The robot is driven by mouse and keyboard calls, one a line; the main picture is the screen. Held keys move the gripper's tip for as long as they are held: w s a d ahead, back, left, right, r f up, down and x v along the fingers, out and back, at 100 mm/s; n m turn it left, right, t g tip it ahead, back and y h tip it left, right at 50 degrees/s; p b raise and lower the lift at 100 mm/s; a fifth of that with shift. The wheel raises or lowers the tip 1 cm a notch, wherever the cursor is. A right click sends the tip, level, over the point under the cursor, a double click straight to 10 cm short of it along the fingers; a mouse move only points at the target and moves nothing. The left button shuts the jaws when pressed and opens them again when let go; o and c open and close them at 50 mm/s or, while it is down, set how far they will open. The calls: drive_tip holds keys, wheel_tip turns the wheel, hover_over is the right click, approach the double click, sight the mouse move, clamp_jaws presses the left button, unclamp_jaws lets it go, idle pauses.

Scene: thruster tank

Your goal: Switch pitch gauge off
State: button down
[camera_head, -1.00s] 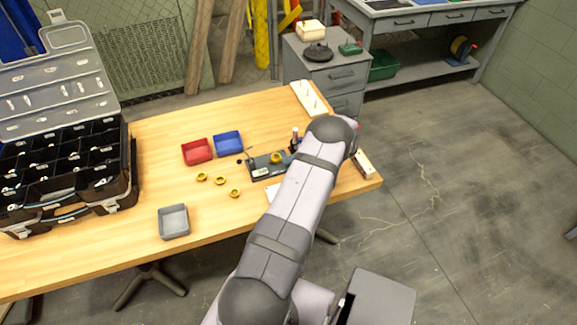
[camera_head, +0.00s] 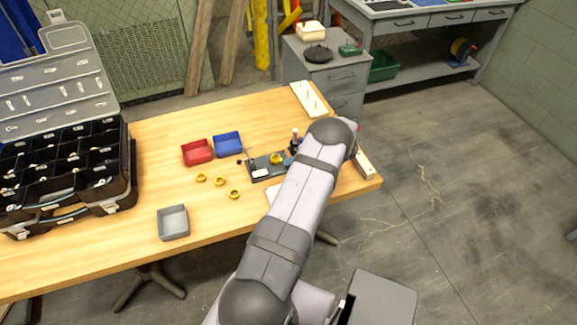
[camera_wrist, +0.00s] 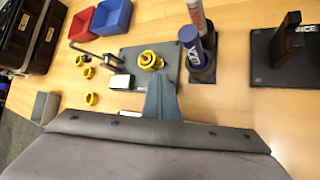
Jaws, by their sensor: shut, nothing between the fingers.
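A dark grey fixture plate (camera_head: 278,173) lies on the wooden table, left of my forearm; it also shows in the wrist view (camera_wrist: 134,58). On it are a yellow ringed part (camera_wrist: 151,60), a bent dark rod on the left and a small box with a pale face (camera_wrist: 120,81), which looks like the pitch gauge. Its face shows no readable digits, and its switch cannot be made out. My gripper (camera_wrist: 161,80) is shut and empty, its fingers pointing at the plate just below the yellow part, right of the box.
Red (camera_head: 197,151) and blue (camera_head: 228,144) trays stand behind the fixture; loose yellow rings (camera_head: 220,182) and a grey tray (camera_head: 173,222) lie left. A blue-labelled bottle (camera_wrist: 189,45) and a black stand (camera_wrist: 285,55) are right of the plate. Bare table lies around the rings.

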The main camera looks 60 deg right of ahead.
drive_tip(key=shift+r, duration=0.15)
drive_tip(key=shift+r+p, duration=0.45)
drive_tip(key=shift+r, duration=0.15)
wheel_tip(320, 180, up, 6)
drive_tip(key=p, duration=0.4)
idle(0.4)
